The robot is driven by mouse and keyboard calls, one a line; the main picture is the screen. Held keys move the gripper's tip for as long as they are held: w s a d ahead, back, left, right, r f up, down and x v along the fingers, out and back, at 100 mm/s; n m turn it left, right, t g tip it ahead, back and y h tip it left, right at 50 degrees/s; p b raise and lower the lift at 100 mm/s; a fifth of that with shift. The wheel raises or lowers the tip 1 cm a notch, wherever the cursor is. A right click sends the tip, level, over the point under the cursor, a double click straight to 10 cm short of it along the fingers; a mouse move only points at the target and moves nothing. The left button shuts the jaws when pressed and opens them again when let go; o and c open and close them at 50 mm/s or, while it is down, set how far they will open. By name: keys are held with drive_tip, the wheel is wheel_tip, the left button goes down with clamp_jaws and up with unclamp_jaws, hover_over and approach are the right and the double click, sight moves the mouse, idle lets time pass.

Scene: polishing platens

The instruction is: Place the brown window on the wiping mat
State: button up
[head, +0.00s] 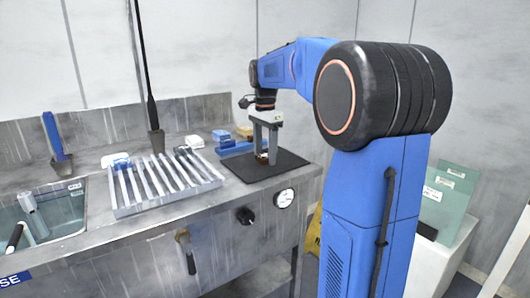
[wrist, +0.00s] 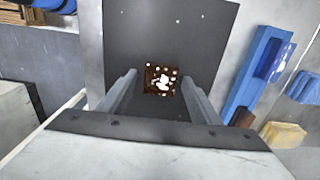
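The brown window (head: 263,158) is a small square piece with white specks. It appears to lie on the black wiping mat (head: 285,165), and it also shows near the middle of the wrist view (wrist: 161,81) against the mat (wrist: 195,30). My gripper (head: 266,160) points straight down over the mat. In the wrist view its two fingers (wrist: 160,76) stand on either side of the window, with a dark gap showing on both sides. The gripper is open and holds nothing. The fingers partly hide the window in the head view.
A slotted metal rack (head: 125,208) stands left of the mat, with a sink (head: 62,212) beyond it. Blue items (head: 235,147) lie behind the mat; a blue holder (wrist: 250,75) and yellow block (wrist: 283,134) are right of it in the wrist view. Glass panes (head: 440,205) stand at right.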

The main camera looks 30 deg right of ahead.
sight(265, 156)
drive_tip(key=shift+r, duration=0.1)
wheel_tip(265, 156, up, 12)
drive_tip(key=s+a+f+n+t, duration=0.1)
drive_tip(key=s+a+f+n, duration=0.4)
drive_tip(key=s, duration=0.3)
drive_tip(key=s+a+f+n+t, duration=0.1)
drive_tip(key=s+a+f+n, duration=0.4)
drive_tip(key=s, duration=0.3)
drive_tip(key=s+a+f+n+t, duration=0.1)
drive_tip(key=s+a+f+n, duration=0.2)
drive_tip(key=s+f, duration=0.4)
drive_tip(key=s+a+f+n+t, duration=0.1)
drive_tip(key=s+a+f+n, duration=0.2)
drive_tip(key=s+f, duration=0.4)
wheel_tip(265, 156, down, 2)
drive_tip(key=shift+s+f+n+t, duration=0.2)
drive_tip(key=shift+n+t, duration=0.2)
drive_tip(key=shift+n, duration=0.4)
